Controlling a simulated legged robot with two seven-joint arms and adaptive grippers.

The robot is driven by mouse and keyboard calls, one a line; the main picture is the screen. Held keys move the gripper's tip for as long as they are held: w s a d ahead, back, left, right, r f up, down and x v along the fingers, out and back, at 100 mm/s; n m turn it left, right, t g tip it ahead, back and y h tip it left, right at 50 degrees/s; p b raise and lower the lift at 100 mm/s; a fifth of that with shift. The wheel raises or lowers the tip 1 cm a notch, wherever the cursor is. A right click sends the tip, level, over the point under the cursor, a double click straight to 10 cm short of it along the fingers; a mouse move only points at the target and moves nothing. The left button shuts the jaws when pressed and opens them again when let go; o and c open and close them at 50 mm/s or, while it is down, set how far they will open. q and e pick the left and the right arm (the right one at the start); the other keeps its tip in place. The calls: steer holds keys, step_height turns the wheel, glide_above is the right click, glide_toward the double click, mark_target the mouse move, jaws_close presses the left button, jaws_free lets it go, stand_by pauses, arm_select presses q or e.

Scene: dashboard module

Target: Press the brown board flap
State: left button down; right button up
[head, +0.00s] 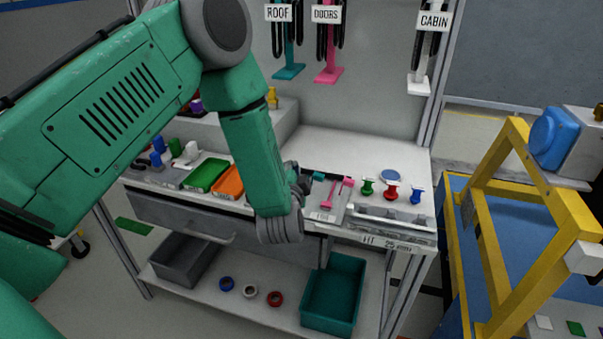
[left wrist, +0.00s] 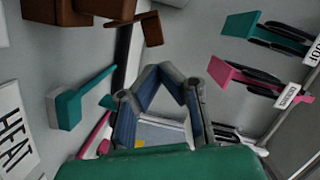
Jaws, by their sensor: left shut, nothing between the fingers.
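My left gripper (head: 299,182) is over the dashboard panel on the bench, partly hidden by my own wrist in the head view. In the left wrist view my left gripper (left wrist: 163,75) has its fingertips together, with nothing between them. The brown flap (left wrist: 149,29) shows there just above the fingertips, with a thin lever and brown blocks (left wrist: 104,8) beside it. The gripper looks close to it, but I cannot tell whether they touch. The brown flap is hidden behind my arm in the head view. My right gripper is not in view.
A teal flap (head: 318,176) and a pink flap (head: 346,183) sit on the panel. Green, red (head: 391,191) and blue knobs stand to their right. Green and orange trays (head: 229,181) lie left of my arm. A yellow frame (head: 500,190) stands at the right.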

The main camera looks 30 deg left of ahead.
arm_select(q)
steer(key=shift+s+a+f, duration=0.15)
steer(key=shift+a+f, duration=0.15)
steer(key=shift+a, duration=0.3)
